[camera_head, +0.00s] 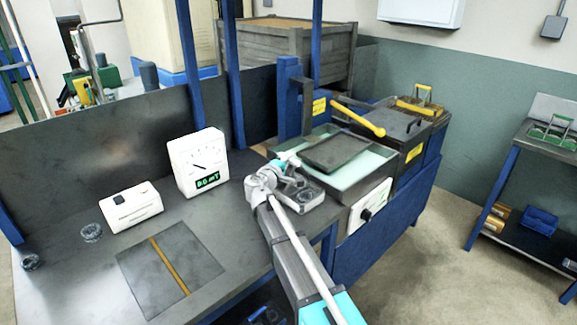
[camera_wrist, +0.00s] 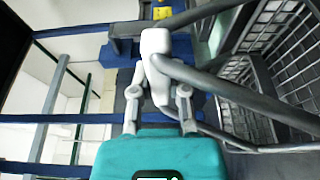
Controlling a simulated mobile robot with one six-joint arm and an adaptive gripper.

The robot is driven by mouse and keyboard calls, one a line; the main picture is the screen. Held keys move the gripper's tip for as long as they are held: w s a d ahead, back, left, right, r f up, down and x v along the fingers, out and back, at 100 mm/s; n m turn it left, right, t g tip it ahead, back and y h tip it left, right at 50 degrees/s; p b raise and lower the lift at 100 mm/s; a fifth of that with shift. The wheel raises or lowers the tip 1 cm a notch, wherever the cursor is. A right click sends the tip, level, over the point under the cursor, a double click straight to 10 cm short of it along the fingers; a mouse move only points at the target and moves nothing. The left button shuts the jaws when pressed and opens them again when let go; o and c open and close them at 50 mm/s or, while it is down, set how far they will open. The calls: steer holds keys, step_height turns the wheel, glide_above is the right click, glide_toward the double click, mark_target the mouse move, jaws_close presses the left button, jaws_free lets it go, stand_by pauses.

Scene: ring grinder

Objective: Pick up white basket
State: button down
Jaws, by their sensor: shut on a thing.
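The white basket (camera_head: 307,196) is a small pale wire basket near the right end of the workbench, beside the green tank. In the wrist view its mesh wall (camera_wrist: 285,60) fills the right side, and its white handle grip (camera_wrist: 155,68) is in the middle. My gripper (camera_wrist: 157,100) is shut on that handle grip, with one finger on each side. In the head view my gripper (camera_head: 292,163) is at the basket's upper left and the fingertips are hard to make out. I cannot tell whether the basket's bottom touches the bench.
The green tank (camera_head: 362,180) with a dark tray (camera_head: 335,151) and yellow-handled lever (camera_head: 358,118) is close on the right. A white gauge (camera_head: 198,160) and a small white box (camera_head: 131,206) stand left. A blue upright (camera_head: 235,85) rises behind.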

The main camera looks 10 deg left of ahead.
steer(key=shift+r+p, duration=1.2)
steer(key=shift+r, duration=0.1)
steer(key=s+d+r+p, duration=0.2)
steer(key=s+r+p, duration=0.3)
steer(key=s, duration=0.1)
steer(key=s+d+r+p, duration=0.2)
steer(key=s+r+p, duration=0.3)
steer(key=s, duration=0.2)
steer(key=shift+d+r, duration=0.15)
steer(key=shift+d, duration=0.25)
steer(key=shift+s, duration=0.1)
stand_by(0.5)
steer(key=shift+d, duration=0.1)
